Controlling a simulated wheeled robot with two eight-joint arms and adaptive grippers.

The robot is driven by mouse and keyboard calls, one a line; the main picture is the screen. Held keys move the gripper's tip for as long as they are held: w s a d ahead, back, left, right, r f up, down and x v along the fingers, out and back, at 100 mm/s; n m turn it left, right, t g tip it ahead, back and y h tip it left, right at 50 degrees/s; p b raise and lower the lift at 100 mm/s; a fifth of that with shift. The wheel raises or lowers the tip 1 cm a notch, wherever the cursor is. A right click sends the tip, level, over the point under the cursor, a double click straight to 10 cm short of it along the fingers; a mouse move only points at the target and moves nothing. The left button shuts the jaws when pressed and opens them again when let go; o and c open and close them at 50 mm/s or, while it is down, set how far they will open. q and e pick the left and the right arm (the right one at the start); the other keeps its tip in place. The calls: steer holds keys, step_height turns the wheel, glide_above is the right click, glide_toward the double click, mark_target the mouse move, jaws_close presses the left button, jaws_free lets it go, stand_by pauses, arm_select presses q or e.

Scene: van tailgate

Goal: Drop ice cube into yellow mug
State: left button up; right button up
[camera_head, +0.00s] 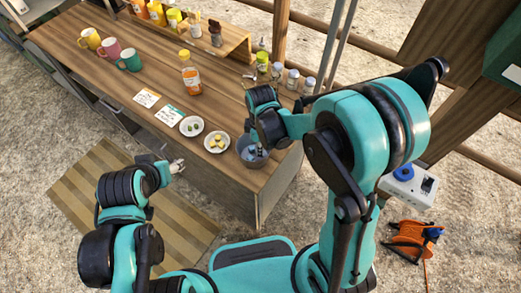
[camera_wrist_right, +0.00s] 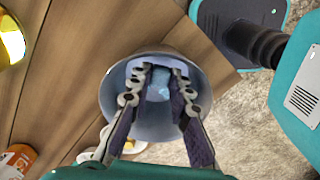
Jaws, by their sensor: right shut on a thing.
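The yellow mug (camera_head: 90,39) stands upright at the far left of the wooden counter in the head view. My right gripper (camera_wrist_right: 161,80) points down into the metal bucket (camera_wrist_right: 115,98) and is shut on a pale blue ice cube (camera_wrist_right: 158,91) between its fingers. In the head view the bucket (camera_head: 243,158) stands at the counter's right front corner, with my right gripper (camera_head: 256,150) at it, far from the yellow mug. My left gripper (camera_head: 176,166) hangs in front of the counter, low and away from the mug; its opening is too small to judge.
A pink mug (camera_head: 108,49) and a green mug (camera_head: 129,59) stand right of the yellow one. An orange-labelled bottle (camera_head: 190,75), two cards and two small plates (camera_head: 217,142) lie between mugs and bucket. Several jars line the back and right edges.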

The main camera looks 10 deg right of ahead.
step_height(320, 180, up, 6)
steer(key=shift+f+p, duration=0.2)
steer(key=shift+p, duration=0.6)
steer(key=shift+r, duration=0.65)
